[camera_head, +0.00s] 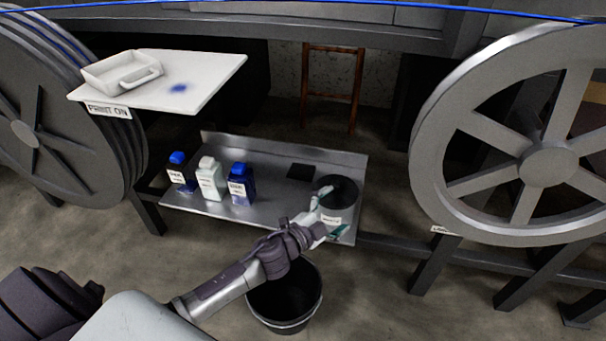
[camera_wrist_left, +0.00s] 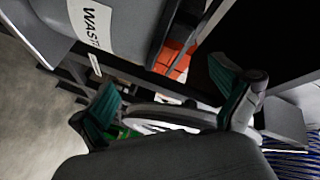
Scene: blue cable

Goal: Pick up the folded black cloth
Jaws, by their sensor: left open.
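The folded black cloth (camera_head: 300,171) lies flat as a small dark square near the back of the metal shelf (camera_head: 270,200), right of the bottles. My left gripper (camera_head: 330,211) is open at the front of the dark round waste can (camera_head: 342,188), to the right of and nearer than the cloth. I cannot tell whether it touches the can. In the left wrist view the two teal-padded fingers (camera_wrist_left: 168,97) are spread apart with nothing held between them. The labelled can (camera_wrist_left: 95,22) fills the upper left there. I cannot make out the cloth in that view. My right gripper is not in view.
A black bucket (camera_head: 284,300) is on the floor below my left arm. A white table (camera_head: 215,80) with a tray (camera_head: 121,71) is upper left. Large wheels flank the shelf.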

